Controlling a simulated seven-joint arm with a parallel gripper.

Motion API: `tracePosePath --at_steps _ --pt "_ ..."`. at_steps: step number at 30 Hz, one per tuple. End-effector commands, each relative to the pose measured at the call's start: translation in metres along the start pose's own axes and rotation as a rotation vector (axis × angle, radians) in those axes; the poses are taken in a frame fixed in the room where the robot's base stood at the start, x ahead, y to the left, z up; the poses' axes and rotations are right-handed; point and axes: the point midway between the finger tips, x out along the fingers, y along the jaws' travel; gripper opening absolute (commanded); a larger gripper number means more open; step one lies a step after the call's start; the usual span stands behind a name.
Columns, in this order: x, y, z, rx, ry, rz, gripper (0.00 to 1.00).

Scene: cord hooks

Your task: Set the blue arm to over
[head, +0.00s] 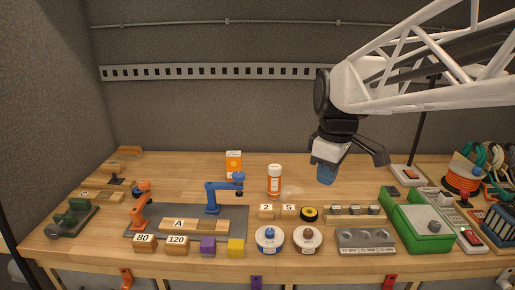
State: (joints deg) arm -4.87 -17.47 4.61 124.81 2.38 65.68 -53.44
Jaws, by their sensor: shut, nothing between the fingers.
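The blue arm (212,196) stands on a dark grey plate (236,222) left of centre on the bench. Its upright post rises from the plate and its upper link reaches to the right, ending in a round blue knob with a short piece hanging below. My gripper (326,179) hangs well to the right of the blue arm and above the bench, apart from it. It points down and is shut and empty, with a blue part at its lower end. Its fingers are small in this view.
An orange arm (139,214) and a wooden block marked A (180,226) share the plate. An orange-and-white bottle (274,181) stands between my gripper and the blue arm. Number blocks, spools and coloured cubes line the front. A green box (424,228) stands right.

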Motion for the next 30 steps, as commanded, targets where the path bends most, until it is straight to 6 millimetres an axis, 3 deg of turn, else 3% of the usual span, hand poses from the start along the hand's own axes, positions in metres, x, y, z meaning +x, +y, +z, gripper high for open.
tracePosePath --at_steps 15,30 --pt "-0.011 0.056 -0.082 -0.490 -0.017 -0.096 0.00" --pt "-0.005 0.103 -0.164 -0.965 0.006 -0.198 0.00"
